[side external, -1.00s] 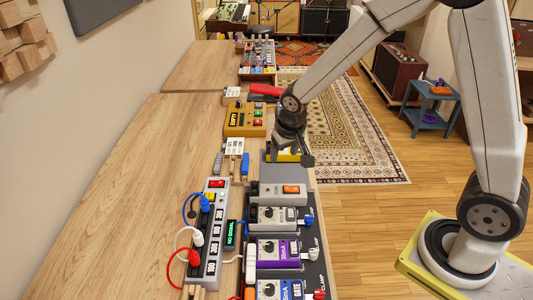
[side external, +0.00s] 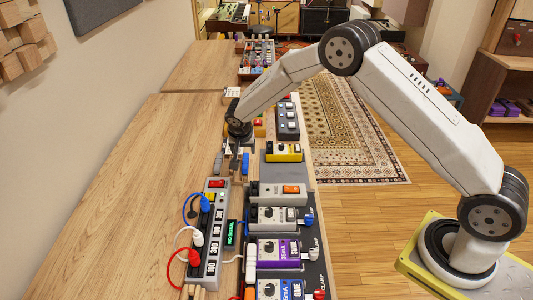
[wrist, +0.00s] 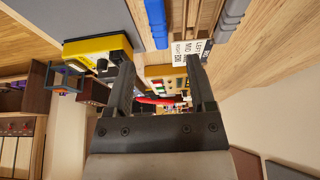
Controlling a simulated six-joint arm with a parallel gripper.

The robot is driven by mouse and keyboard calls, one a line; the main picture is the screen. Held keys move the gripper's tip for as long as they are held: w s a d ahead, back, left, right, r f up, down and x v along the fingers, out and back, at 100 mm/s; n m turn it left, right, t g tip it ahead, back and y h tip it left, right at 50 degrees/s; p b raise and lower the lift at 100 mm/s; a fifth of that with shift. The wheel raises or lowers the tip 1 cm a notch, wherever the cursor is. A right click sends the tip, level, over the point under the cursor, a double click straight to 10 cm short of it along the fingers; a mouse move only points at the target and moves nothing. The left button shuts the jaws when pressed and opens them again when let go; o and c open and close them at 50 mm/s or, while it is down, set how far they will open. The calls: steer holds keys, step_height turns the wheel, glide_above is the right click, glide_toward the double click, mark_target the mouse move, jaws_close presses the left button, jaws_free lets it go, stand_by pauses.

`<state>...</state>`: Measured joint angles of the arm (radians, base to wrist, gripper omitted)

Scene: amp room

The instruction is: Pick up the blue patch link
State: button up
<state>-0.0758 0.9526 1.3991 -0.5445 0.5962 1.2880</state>
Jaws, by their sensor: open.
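In the wrist view the blue patch link (wrist: 156,22) is at the top, ahead of my fingers. A grey link (side external: 218,163) lies to its left, with bare wood strips between them; the grey link also shows in the wrist view (wrist: 233,14). My gripper (side external: 235,151) is open and empty, pointing down just behind the links. In the wrist view my gripper's fingers (wrist: 160,64) are spread, with neither touching the blue link.
A yellow pedal (side external: 284,152) stands on the grey pad to the right. A printed label card (wrist: 190,51) is beside the links. In front are a power strip (side external: 209,240) with plugged cables and several pedals (side external: 278,250). The left of the wooden table (side external: 120,200) is clear.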

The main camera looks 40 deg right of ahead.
mark_target(245, 161)
steer(key=shift+x, duration=1.3)
steer(key=shift+f, duration=0.1)
steer(key=shift+x, duration=2.55)
jaws_close()
